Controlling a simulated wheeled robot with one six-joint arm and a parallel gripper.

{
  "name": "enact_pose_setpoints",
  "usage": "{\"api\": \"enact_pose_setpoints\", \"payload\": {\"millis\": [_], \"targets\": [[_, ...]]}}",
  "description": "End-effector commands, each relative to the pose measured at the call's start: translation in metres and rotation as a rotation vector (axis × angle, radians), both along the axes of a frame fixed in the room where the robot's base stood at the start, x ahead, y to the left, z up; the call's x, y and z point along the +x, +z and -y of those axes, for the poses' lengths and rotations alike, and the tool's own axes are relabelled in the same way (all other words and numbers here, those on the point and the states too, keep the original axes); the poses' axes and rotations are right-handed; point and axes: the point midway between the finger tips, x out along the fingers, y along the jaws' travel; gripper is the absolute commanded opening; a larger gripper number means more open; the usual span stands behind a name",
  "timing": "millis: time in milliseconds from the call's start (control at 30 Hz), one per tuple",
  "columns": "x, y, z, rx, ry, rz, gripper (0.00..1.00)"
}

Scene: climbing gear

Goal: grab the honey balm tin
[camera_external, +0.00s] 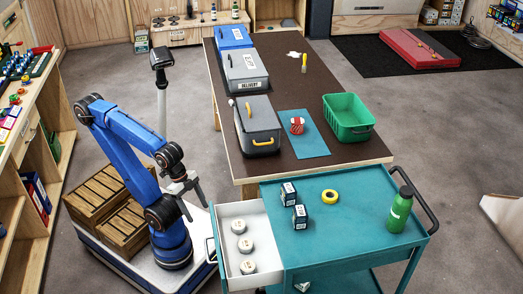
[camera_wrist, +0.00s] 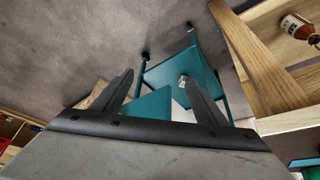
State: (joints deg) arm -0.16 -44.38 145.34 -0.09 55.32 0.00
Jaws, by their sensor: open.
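Three round pale tins stand in a row in the open white drawer (camera_external: 225,224) of the teal cart: a far tin (camera_external: 239,226), a middle tin (camera_external: 245,245) and a near tin (camera_external: 248,266). Their lid labels are too small to read, so I cannot tell which is the honey balm tin. My gripper (camera_external: 195,204) is open and empty, above and to the left of the drawer. In the wrist view, my gripper (camera_wrist: 157,66) shows two spread fingers with nothing between them. No tin can be made out there.
The brown table (camera_external: 345,150) behind holds grey boxes and a green bin (camera_external: 348,117). Wooden crates (camera_external: 108,195) stand beside my arm.

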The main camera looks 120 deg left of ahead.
Motion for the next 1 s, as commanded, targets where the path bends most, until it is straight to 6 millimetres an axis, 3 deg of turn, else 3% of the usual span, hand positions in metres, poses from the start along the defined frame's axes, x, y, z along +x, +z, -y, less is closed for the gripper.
{"api": "enact_pose_setpoints", "payload": {"millis": [167, 267, 700, 900, 1000], "targets": [[0.0, 0.002, 0.0, 0.0, 0.0, 0.0, 0.67], [0.001, 0.016, 0.0, 0.0, 0.0, 0.003, 0.67], [0.001, 0.178, 0.0, 0.0, 0.0, 0.003, 0.67], [0.001, 0.236, 0.0, 0.0, 0.0, 0.003, 0.67], [0.015, 0.238, 0.002, 0.014, -0.043, -0.021, 0.67]]}}
